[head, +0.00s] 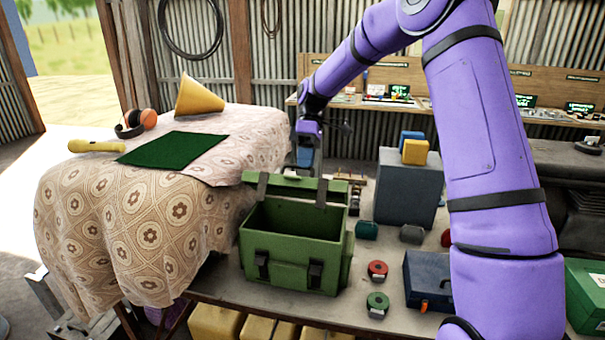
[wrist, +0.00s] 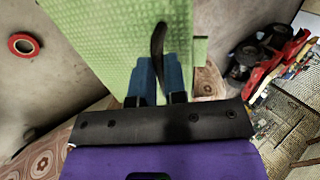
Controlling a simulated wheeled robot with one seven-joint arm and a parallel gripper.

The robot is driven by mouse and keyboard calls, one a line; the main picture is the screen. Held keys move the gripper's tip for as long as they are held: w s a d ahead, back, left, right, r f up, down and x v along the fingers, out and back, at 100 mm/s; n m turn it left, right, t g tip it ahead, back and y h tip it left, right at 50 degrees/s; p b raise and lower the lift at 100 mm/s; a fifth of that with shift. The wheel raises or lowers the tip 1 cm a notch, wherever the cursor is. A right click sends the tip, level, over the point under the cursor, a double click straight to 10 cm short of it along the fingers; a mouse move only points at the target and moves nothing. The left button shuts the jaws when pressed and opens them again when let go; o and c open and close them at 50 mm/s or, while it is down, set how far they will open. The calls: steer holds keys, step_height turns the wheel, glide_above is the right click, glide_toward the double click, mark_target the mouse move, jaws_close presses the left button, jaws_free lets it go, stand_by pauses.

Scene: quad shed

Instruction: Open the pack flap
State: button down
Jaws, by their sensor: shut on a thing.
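The green pack (head: 290,250) stands upright on the low table, its top open and its dark inside showing. Its green flap (head: 292,188) is raised at the back edge, with two dark straps. My gripper (head: 304,160) is just behind the raised flap, partly hidden by it in the head view. In the wrist view, my gripper's blue fingers (wrist: 158,68) are shut on the flap (wrist: 105,35), at a dark curved strap (wrist: 157,40). The exact grip between the fingertips is hard to see.
A cloth-covered table (head: 110,200) is close to the pack's left, holding a green mat (head: 172,149) and a yellow cone (head: 199,97). Red tape (head: 377,270), green tape (head: 377,304) and a blue box (head: 427,281) lie to the right. A grey box (head: 407,188) stands behind right.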

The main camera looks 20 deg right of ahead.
steer(key=w+d+f+g+y, duration=0.1)
steer(key=w+d+f, duration=0.2)
steer(key=w+d, duration=0.5)
steer(key=shift+w+d, duration=0.25)
steer(key=shift+w, duration=1.4)
steer(key=c, duration=1.2)
jaws_free()
steer(key=shift+f, duration=0.1)
steer(key=shift+o, duration=0.2)
steer(key=v, duration=0.9)
steer(key=shift+s+a+r, duration=0.15)
steer(key=shift+a+r, duration=0.05)
steer(key=shift+a, duration=0.1)
